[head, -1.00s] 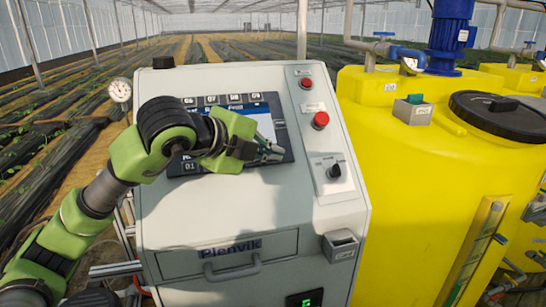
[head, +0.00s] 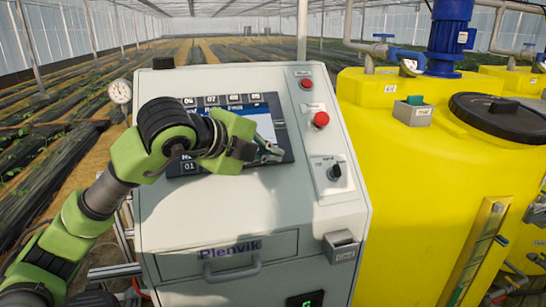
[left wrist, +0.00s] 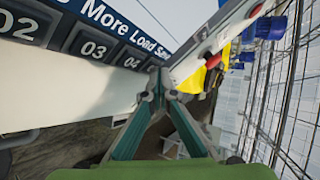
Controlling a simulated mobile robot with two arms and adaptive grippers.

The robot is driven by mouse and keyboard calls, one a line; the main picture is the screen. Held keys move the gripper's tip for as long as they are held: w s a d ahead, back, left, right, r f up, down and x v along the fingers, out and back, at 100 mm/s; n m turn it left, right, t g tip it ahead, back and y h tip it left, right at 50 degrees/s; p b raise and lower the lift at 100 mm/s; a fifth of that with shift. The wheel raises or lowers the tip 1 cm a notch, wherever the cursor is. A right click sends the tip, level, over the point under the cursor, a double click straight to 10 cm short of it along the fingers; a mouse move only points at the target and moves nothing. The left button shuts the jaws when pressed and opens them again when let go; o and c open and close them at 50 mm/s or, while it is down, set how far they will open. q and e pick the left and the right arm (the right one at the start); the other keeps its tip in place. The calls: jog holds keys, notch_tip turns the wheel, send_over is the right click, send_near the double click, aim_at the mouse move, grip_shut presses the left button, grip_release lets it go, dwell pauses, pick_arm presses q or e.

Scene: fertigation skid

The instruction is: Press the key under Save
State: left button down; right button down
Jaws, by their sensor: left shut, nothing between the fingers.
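The control panel's dark screen unit (head: 262,112) is set in the sloped top of a grey cabinet, and my left arm hides much of it. My left gripper (head: 272,153) is shut and empty at the screen unit's lower right edge. In the left wrist view the screen's bottom line reads "More", "Load" and "Save" (left wrist: 162,53). Under it runs a row of keys, with 02 (left wrist: 25,28), 03 (left wrist: 93,50) and 04 (left wrist: 132,63) readable. My fingertips (left wrist: 160,88) are by the row's far end, below Save, and largely hide the key there. I cannot tell whether they touch it.
Right of the screen are a red button (head: 320,120), another red button (head: 306,83) and a black rotary switch (head: 335,172). A drawer handle (head: 231,270) is on the cabinet front. A yellow tank (head: 420,190) stands close on the right.

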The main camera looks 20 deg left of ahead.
pick_arm(q)
jog(key=shift+s+d+r, duration=0.25)
jog(key=shift+s+r, duration=0.15)
jog(key=shift+r, duration=0.15)
jog(key=shift+s+d+r+p, duration=0.15)
jog(key=shift+s+r+p, duration=0.1)
jog(key=shift+r+p, duration=0.15)
jog(key=s+r, duration=0.1)
jog(key=s+d+r+p, duration=0.1)
jog(key=r, duration=0.1)
jog(key=shift+s+d, duration=0.15)
jog(key=shift+d, duration=0.15)
jog(key=shift+f, duration=0.1)
dwell(0.3)
